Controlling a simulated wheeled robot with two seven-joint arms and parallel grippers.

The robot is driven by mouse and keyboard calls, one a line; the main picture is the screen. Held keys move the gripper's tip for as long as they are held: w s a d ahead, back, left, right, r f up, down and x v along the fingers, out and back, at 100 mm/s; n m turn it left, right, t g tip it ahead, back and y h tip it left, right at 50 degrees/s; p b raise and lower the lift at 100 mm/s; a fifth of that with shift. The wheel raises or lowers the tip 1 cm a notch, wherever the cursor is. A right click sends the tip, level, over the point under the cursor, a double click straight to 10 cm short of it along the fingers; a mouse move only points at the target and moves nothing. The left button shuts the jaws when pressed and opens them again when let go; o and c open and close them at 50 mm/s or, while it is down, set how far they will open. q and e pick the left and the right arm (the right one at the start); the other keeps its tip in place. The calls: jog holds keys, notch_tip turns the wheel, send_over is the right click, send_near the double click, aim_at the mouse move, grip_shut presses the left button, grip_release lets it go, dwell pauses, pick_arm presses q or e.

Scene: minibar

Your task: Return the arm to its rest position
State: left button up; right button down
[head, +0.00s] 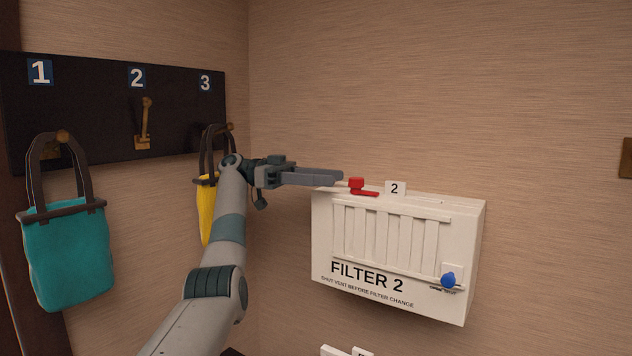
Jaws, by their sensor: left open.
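My left arm reaches up from the bottom left. My left gripper (325,177) is open and points right, with its fingertips close to a red handle (357,186) on top of the white filter box. I cannot tell whether the fingers touch the handle. The box (322,240) reads "FILTER 2" and "SHUT VENT BEFORE FILTER CHANGE", and hangs on the wall. It has a slatted vent (392,238), a blue knob (448,279) at lower right and a "2" tag (395,188) on top. My right gripper is not in view.
A dark hook board (90,110) on the left wall carries numbers 1 to 3. A teal bag (67,255) hangs at hook 1. Hook 2 (144,125) is empty. A yellow bag (206,215) at hook 3 is partly behind my arm. Another white item (335,351) shows at the bottom edge.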

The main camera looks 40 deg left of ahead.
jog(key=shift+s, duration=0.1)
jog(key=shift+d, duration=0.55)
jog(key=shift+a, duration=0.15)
